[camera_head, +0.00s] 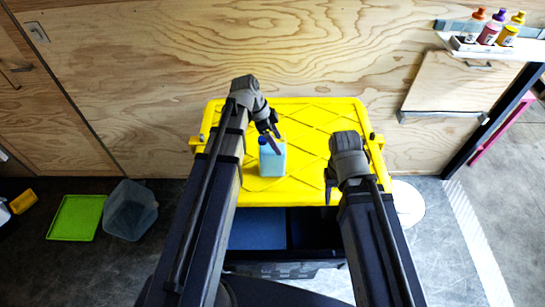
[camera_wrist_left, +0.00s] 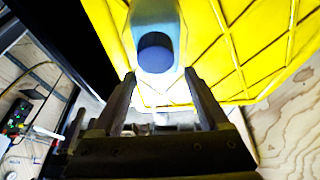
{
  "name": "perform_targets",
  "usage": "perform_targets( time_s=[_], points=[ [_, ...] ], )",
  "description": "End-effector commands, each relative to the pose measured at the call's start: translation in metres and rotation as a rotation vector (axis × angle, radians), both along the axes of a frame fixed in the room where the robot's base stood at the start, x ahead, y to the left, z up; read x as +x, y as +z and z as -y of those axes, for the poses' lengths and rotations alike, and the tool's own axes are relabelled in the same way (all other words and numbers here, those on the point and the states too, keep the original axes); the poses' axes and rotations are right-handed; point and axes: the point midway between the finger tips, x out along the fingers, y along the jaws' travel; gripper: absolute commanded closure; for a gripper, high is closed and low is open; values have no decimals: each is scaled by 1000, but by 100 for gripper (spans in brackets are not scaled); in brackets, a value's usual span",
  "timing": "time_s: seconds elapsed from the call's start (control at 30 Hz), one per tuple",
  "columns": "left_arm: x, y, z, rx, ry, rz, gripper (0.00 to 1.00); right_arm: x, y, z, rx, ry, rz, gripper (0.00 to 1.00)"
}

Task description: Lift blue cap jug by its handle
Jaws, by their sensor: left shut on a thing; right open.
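The blue cap jug (camera_head: 272,162) is a pale blue container with a dark blue cap, over the yellow lid (camera_head: 315,125) near its left part. It looks upright; I cannot tell whether its base touches the lid. My left gripper (camera_head: 273,141) comes down at the jug's top, beside the cap, and is shut on the jug. In the left wrist view the cap (camera_wrist_left: 155,54) and pale body show just beyond the fingers; the handle itself is hard to make out. My right gripper (camera_head: 329,188) is open and empty over the lid's right side, apart from the jug.
The yellow lid is on a dark crate (camera_head: 285,268). A clear bin (camera_head: 130,210) and a green tray (camera_head: 75,217) are on the floor at left. A shelf (camera_head: 500,45) at upper right holds several bottles. A plywood wall stands behind. The lid's middle is clear.

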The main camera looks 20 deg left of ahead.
Motion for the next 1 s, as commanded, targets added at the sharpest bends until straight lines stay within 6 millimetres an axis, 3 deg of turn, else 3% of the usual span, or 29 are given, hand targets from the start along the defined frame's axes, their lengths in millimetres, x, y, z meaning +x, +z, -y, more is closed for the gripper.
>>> perform_targets(
  time_s=[0.07,0.43,1.0],
  points=[
    [0,0,0,0,0,0,57,0,0,0,0,0,0,50],
    [0,0,0,0,0,0,99,0,0,0,0,0,0,50],
    [0,3,0,-1,0,0,100,0,3,0,0,0,0,50]
  ],
)
